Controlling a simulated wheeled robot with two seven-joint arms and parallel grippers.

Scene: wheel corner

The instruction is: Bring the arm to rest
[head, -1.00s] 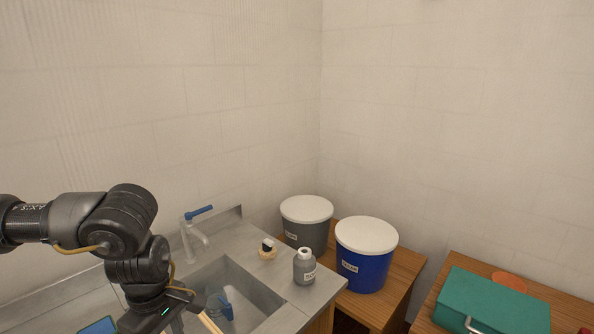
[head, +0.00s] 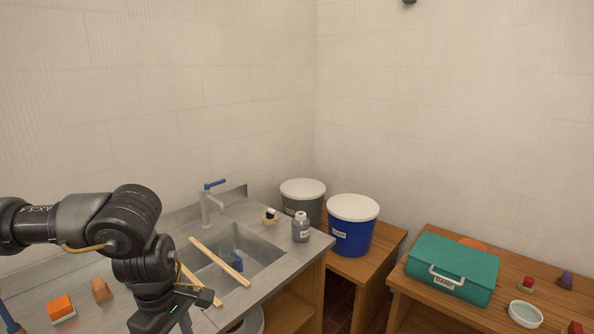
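My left arm (head: 110,228) comes in from the left, bent downward at the elbow, over the front of the sink counter. Its dark gripper (head: 180,305) hangs low at the bottom of the head view, by the sink's front left side. Its fingers do not show clearly, so I cannot tell whether they are open or shut. My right arm and gripper are not in view.
Two wooden slats (head: 217,262) lie across the sink (head: 262,247), one partly behind my arm. A blue item is in the sink. A tap (head: 210,203), grey bottle (head: 300,228), lidded buckets (head: 352,233) and green case (head: 452,268) stand beyond. An orange-topped block (head: 61,309) lies left.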

